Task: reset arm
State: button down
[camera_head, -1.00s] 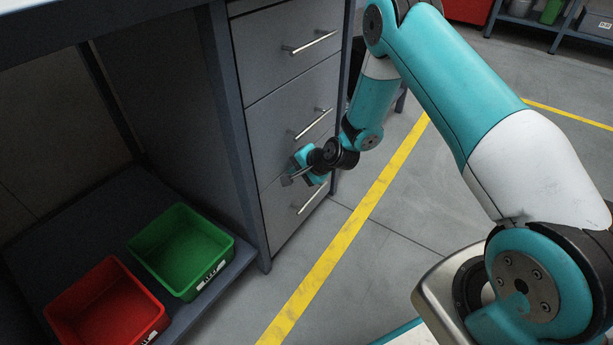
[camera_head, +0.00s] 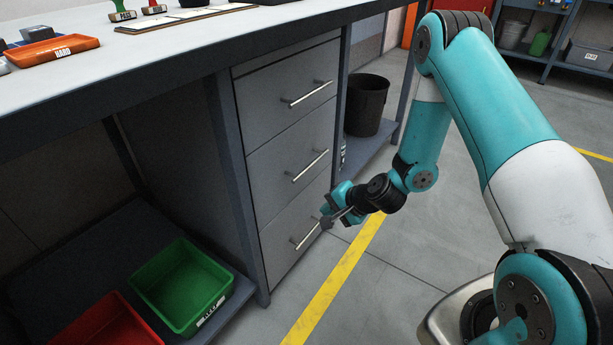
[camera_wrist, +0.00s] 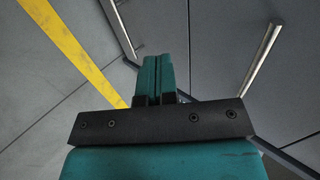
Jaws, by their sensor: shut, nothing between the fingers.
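My gripper (camera_head: 328,221) is in front of the lowest drawer of the grey drawer unit, close to that drawer's handle (camera_head: 308,236). In the wrist view its teal fingers (camera_wrist: 158,75) are together and hold nothing. A drawer handle (camera_wrist: 262,55) shows to the right of the fingers and another handle (camera_wrist: 120,28) to their upper left. Whether the gripper touches the low handle is hard to tell. My arm is bent, reaching down from the right side of the head view.
All three drawers look closed, the top one (camera_head: 270,95) included. A green bin (camera_head: 215,308) and a red bin (camera_head: 105,325) sit on the low shelf at left. A dark bucket (camera_head: 366,105) stands behind the unit. The floor around the yellow line (camera_head: 335,285) is clear.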

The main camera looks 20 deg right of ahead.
jog(key=s+a+r+n+g+y, duration=0.15)
jog(key=s+a+r+n, duration=0.35)
jog(key=r, duration=0.5)
jog(key=s+a+r+n+g+y, duration=0.1)
jog(key=s+a+r+n+g, duration=0.2)
jog(key=a+r+n, duration=0.55)
jog(key=s+d+r+n+g+h, duration=0.1)
jog(key=s+r+n+g+h, duration=0.15)
jog(key=s+r, duration=0.5)
jog(key=s+r+n+g+h, duration=0.1)
jog(key=s+r+n, duration=0.3)
jog(key=s, duration=0.7)
notch_tip(320, 180, up, 36)
jog(key=m+p, duration=0.1)
jog(key=p, duration=3.5)
jog(key=shift+w+r, duration=0.2)
jog(key=shift+a, duration=0.1)
